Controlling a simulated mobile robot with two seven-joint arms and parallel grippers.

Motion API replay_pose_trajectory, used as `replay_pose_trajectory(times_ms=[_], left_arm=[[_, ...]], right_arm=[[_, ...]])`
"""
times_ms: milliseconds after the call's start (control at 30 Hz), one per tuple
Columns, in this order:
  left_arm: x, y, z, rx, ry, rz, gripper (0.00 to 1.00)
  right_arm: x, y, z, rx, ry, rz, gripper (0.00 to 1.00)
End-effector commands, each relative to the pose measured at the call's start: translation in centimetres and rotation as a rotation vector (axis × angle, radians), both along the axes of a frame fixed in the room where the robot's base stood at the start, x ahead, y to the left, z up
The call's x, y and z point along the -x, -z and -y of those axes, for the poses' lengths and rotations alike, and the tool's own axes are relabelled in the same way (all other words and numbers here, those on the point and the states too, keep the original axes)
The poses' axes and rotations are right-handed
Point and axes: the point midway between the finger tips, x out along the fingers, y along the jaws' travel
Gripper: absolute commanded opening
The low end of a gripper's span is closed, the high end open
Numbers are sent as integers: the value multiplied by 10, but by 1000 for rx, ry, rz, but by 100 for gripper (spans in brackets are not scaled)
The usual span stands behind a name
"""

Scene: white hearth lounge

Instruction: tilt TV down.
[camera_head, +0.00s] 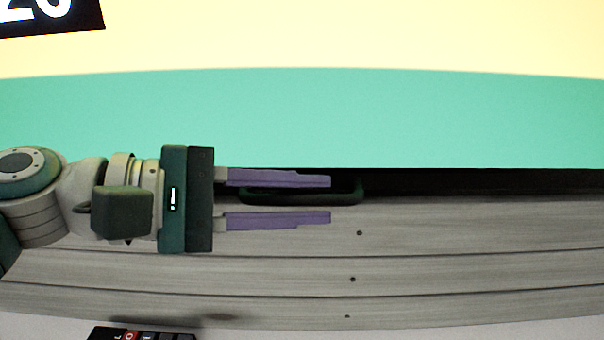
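The TV (300,115) fills the upper part of the head view, its lit screen showing a pale yellow area above a green band. Its dark lower edge runs across the middle right. My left gripper (330,199) comes in from the left, just below that edge, with its two purple fingers apart and nothing held between them. A dark rounded handle-like bar (345,192) shows behind and between the fingers. I cannot tell whether the upper finger touches it or the TV. My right gripper is not in view.
Grey wooden planks (450,255) with small dark dots lie below the TV. The planks to the right of my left gripper are clear.

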Motion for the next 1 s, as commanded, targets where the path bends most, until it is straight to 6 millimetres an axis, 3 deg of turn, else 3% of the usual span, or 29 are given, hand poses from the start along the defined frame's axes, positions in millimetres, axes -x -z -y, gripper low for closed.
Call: replay_pose_trajectory(times_ms=[133, 367, 1000], left_arm=[[0, 0, 0, 0, 0, 0, 25], [0, 0, 0, 0, 0, 0, 0], [0, 0, 0, 1, 1, 0, 0]], right_arm=[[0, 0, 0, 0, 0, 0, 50], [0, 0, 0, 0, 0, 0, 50], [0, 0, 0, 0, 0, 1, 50]])
